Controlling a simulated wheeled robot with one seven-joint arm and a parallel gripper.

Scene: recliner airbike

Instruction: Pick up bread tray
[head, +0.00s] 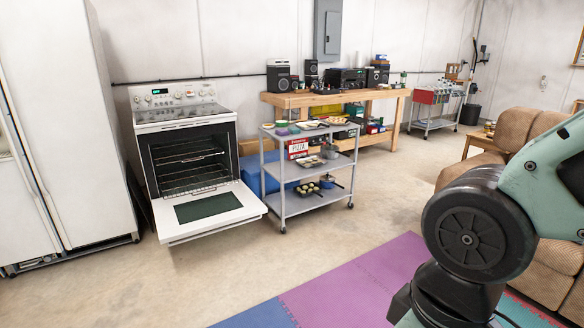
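A grey three-shelf cart (285,208) stands right of the open oven. A small dark tray with pale round pieces (307,189) lies on its bottom shelf. Another small tray (310,162) with items on it lies on the middle shelf. Which of these is the bread tray, I cannot tell at this size. Both are far across the floor from me. My arm fills the right side of the head view, and its gripper is out of view.
The white oven (186,150) has its door (208,213) hanging open into the room left of the cart. A white fridge (66,120) stands at the left, a brown recliner (500,140) at the right. Concrete floor and purple mats (340,290) lie clear before the cart.

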